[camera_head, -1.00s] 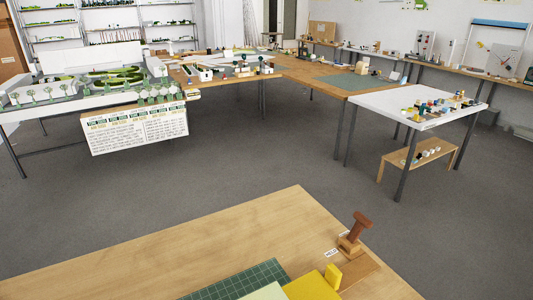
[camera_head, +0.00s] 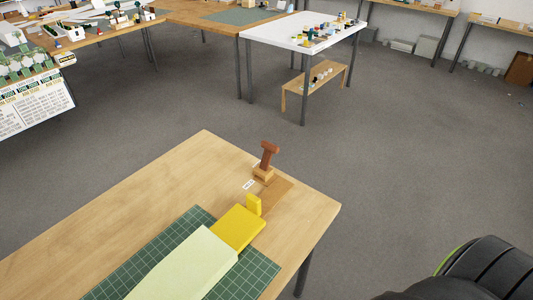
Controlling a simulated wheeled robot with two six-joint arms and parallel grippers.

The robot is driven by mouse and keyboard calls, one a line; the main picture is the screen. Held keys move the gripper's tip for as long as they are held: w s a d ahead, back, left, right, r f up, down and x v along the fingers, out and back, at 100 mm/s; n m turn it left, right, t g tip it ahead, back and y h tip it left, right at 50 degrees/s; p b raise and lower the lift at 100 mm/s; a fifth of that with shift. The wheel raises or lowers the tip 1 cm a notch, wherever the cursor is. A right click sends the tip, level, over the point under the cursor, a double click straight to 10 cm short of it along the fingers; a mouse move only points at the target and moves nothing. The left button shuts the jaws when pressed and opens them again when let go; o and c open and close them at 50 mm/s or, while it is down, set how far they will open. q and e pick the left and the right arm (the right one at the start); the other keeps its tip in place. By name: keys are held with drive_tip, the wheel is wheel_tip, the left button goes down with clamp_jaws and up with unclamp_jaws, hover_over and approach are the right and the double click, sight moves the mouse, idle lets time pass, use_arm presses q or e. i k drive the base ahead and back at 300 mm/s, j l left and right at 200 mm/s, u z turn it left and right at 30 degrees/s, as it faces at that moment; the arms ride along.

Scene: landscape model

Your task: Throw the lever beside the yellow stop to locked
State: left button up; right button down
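A brown lever (camera_head: 267,156) with a crosswise top stands nearly upright in a light wooden block (camera_head: 263,174) near the far corner of the wooden table (camera_head: 170,185). A small upright yellow stop (camera_head: 254,204) stands in front of it, at the edge of a flat yellow piece (camera_head: 238,228). A small white label (camera_head: 248,185) lies left of the lever; its lettering is too small to read. Neither of my grippers shows in the view.
A green gridded mat (camera_head: 258,272) with a pale green slab (camera_head: 190,265) lies on the table's near part. A black rounded form fills the lower right corner. Grey floor (camera_head: 400,160) is open right of the table. A white table (camera_head: 285,40) with small items stands behind.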

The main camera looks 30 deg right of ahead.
sight(270, 148)
drive_tip(key=l+z, duration=0.1)
drive_tip(key=l, duration=1.9)
